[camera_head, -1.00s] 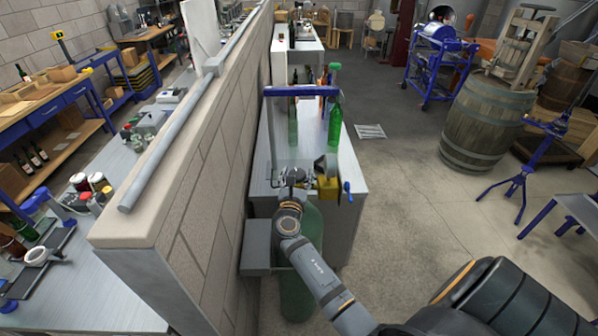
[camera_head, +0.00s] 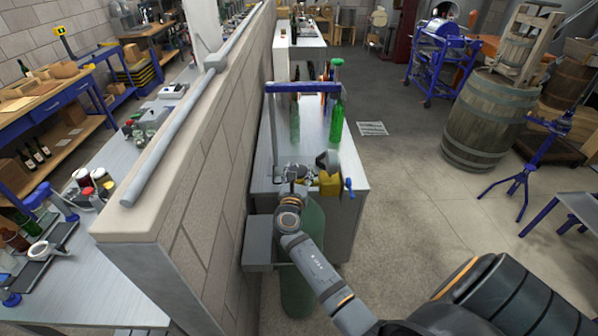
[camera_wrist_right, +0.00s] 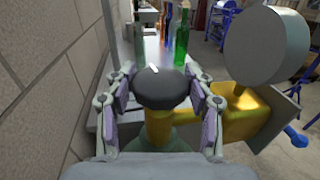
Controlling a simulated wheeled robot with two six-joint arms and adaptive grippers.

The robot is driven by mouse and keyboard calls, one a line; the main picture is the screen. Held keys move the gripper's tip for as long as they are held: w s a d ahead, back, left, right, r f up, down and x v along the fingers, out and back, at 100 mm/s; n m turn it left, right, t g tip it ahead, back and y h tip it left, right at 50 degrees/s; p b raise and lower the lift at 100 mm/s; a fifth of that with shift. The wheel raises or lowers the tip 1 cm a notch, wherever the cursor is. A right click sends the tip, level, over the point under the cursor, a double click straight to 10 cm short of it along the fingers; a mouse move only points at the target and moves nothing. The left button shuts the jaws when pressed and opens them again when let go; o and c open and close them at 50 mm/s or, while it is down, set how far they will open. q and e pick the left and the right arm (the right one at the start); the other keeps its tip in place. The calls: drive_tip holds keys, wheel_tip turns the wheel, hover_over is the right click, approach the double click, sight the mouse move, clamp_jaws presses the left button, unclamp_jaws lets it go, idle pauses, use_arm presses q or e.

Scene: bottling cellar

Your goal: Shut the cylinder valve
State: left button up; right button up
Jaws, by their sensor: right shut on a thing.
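The black handwheel (camera_wrist_right: 162,88) of the cylinder valve, with a white mark on its top, sits on a brass valve neck (camera_wrist_right: 159,128) in the right wrist view. My right gripper (camera_wrist_right: 161,92) has a finger on each side of the handwheel and is shut on it. In the head view my right gripper (camera_head: 291,176) is above the green gas cylinder (camera_head: 300,285), which stands upright beside the wall and is partly hidden by my arm. A brass regulator (camera_wrist_right: 222,120) with a grey gauge (camera_wrist_right: 267,45) and a blue knob (camera_wrist_right: 297,138) sits right of the valve. My left gripper is out of view.
A brick partition wall (camera_head: 205,150) rises close on the left. A grey bench (camera_head: 350,175) behind the valve carries a blue-topped frame (camera_head: 302,87) and glass bottles, including a green one (camera_head: 336,122).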

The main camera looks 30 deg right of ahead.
sight(299, 169)
drive_tip(key=shift+h, duration=0.3)
drive_tip(key=m+g+h+b, duration=0.2)
drive_tip(key=g, duration=0.1)
drive_tip(key=shift+f+m+b, duration=0.2)
drive_tip(key=shift+m+b, duration=0.1)
drive_tip(key=m+g+h+b, duration=0.1)
drive_tip(key=m+g+b, duration=0.2)
drive_tip(key=g, duration=0.1)
drive_tip(key=m+g+h+b, duration=0.2)
drive_tip(key=m+g+b, duration=0.1)
drive_tip(key=g+b, duration=0.1)
drive_tip(key=shift+m+g, duration=0.3)
drive_tip(key=shift+g, duration=0.4)
drive_tip(key=shift+r+m+g+b, duration=0.15)
drive_tip(key=shift+m+g+b, duration=0.75)
drive_tip(key=shift+g+b, duration=0.6)
drive_tip(key=o, duration=0.9)
wheel_tip(299, 169, up, 10)
